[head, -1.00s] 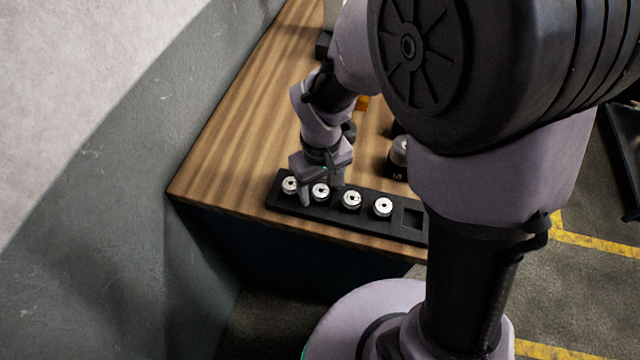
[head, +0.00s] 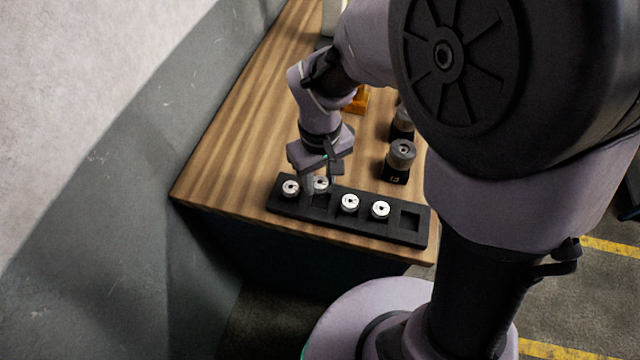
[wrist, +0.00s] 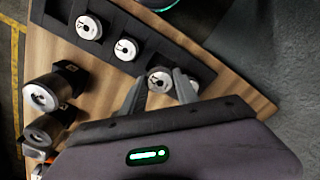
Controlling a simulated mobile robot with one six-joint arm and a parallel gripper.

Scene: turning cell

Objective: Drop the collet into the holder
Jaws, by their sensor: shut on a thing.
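My gripper (head: 320,176) is shut on a silvery round collet (head: 321,184), held just above an empty pocket of the black rack (head: 375,228). In the wrist view the collet (wrist: 159,80) sits between the two fingertips. A dark cylindrical holder (head: 401,154) on a black, labelled base stands to the right, behind the rack. A second holder (head: 403,124) stands behind it, partly hidden by my arm. In the wrist view the holders (wrist: 42,95) are at the left, away from my gripper.
Three other collets sit in the rack: one at the left (head: 290,188) and two to the right (head: 350,204) (head: 380,210). The rack's right end pocket is empty. An orange object (head: 357,100) lies farther back. The wooden table (head: 235,150) is clear at left, beside a wall.

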